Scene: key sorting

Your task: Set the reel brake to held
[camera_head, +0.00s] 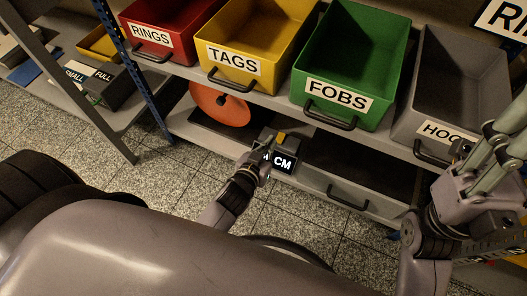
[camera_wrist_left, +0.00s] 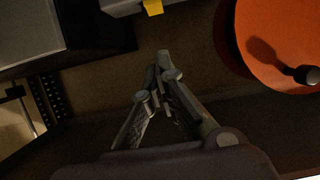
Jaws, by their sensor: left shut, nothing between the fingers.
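An orange disc, apparently the reel (camera_head: 222,112), stands on the lower shelf left of centre in the head view. It also shows at the upper right of the left wrist view (camera_wrist_left: 262,30), with a dark knob (camera_wrist_left: 307,75) on a stalk. A small grey box with a yellow tab (camera_head: 281,137) is right of it; the tab also shows at the top of the wrist view (camera_wrist_left: 153,7). I cannot tell which part is the brake or its setting. My left gripper (camera_head: 268,152) is shut and empty in front of the shelf, apart from the disc and knob (camera_wrist_left: 160,75).
Red, yellow, green and grey bins labelled RINGS (camera_head: 150,36), TAGS (camera_head: 233,62), FOBS (camera_head: 337,97) and HOOKS, partly hidden (camera_head: 445,133), overhang the lower shelf. A CM display (camera_head: 284,163) is beside my left gripper. A blue post (camera_head: 135,75) stands left. My right arm fills the right edge.

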